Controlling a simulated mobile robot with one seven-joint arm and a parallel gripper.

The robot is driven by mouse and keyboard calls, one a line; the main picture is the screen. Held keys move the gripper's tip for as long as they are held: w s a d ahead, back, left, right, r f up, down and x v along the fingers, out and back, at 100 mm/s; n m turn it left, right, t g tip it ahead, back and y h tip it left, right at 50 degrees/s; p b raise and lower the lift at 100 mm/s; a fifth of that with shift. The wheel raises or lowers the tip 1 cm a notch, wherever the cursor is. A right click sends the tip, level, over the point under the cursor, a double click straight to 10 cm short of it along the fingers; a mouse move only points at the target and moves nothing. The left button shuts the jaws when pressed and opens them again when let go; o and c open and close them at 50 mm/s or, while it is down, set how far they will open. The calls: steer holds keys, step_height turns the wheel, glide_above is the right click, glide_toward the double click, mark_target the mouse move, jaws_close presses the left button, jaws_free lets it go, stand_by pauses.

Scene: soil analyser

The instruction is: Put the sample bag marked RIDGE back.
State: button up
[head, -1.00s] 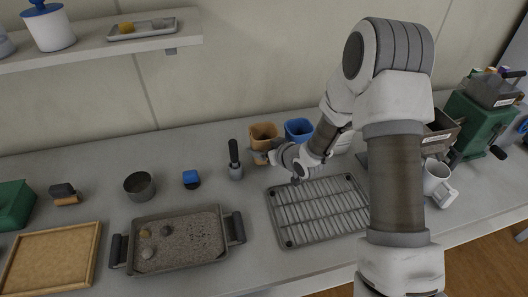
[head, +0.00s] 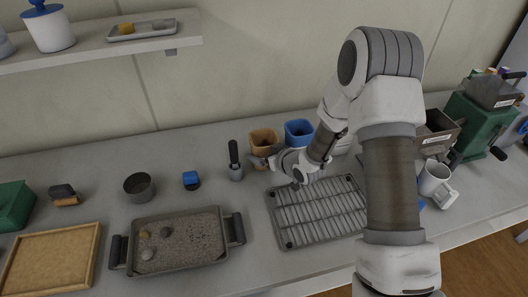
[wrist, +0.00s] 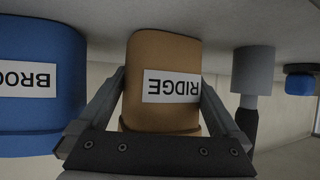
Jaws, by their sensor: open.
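The sample bag marked RIDGE (wrist: 165,55) is a brown, open-topped, cup-like container with a white label, upside down in the wrist view. In the head view the brown bag (head: 264,136) stands on the counter near the wall. My gripper (wrist: 162,82) is open, with one finger on each side of the RIDGE bag. I cannot tell whether the fingers touch it. In the head view my gripper (head: 260,162) is at the bag's front, its fingers partly hidden.
A blue bag (head: 298,130), its label starting "BROO", stands close beside the brown one (wrist: 40,75). A dark-handled tool (head: 235,165) stands on the other side. A wire rack (head: 315,210) lies in front. A sand tray (head: 180,240) sits front left.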

steer(key=s+d+r+m+h, duration=0.25)
steer(key=s+d+r, duration=0.35)
steer(key=d+r, duration=0.3)
steer(key=s+d+r+m+h, duration=0.1)
steer(key=s+d+r+h, duration=0.3)
steer(key=s+d+r, duration=0.5)
steer(key=s+r+m+g, duration=0.1)
steer(key=s+r, duration=0.3)
steer(key=s, duration=0.5)
steer(key=s+a+r+m+g, duration=0.1)
steer(key=s+r+m+g, duration=0.1)
steer(key=s+r, duration=0.3)
steer(key=s+g, duration=0.1)
steer(key=s, duration=0.3)
steer(key=shift+a, duration=0.2)
steer(key=shift+s+h, duration=0.15)
steer(key=shift+h, duration=0.1)
